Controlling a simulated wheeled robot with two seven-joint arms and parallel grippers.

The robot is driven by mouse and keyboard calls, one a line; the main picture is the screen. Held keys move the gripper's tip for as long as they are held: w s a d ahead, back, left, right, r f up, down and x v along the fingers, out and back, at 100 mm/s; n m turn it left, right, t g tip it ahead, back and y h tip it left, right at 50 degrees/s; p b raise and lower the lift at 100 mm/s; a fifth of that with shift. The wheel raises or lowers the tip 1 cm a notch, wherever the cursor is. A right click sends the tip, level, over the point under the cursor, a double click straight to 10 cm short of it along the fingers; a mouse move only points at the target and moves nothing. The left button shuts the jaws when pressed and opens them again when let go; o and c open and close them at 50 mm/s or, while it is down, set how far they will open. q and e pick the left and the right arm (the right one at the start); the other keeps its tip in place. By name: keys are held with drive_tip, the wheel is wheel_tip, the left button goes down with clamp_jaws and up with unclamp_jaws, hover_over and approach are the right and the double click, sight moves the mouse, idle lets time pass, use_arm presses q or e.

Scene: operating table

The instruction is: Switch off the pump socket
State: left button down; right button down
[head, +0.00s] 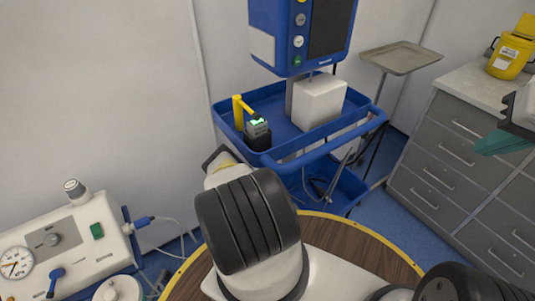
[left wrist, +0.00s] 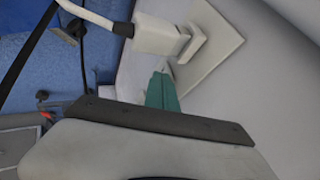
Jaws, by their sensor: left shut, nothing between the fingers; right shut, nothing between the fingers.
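A white plug (left wrist: 158,36) on a white cable sits at a pale wall plate (left wrist: 222,38) in the left wrist view. It looks like a socket, but no switch on it can be made out and I cannot tell whether it is the pump's. My left gripper (left wrist: 160,76), with teal fingers, is shut and empty, its tips close beside the plug and plate; contact cannot be told. In the head view my left arm covers the middle and its fingertips are hidden. My right gripper (head: 490,145) is shut and empty at the right edge, near the grey drawers.
A blue trolley (head: 222,122) with a monitor (head: 275,45) stands at the back. A white gauge unit (head: 65,240) is at lower left, a steel tray (head: 400,57) and grey drawer cabinet (head: 440,150) at right. A dark cable (left wrist: 28,48) hangs in the left wrist view.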

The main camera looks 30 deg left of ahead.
idle(0.3)
use_arm(q)
drive_tip(key=shift+w+a+r, duration=0.1)
drive_tip(key=shift+w+a, duration=0.05)
drive_tip(key=shift+a, duration=0.2)
drive_tip(key=shift+r, duration=0.85)
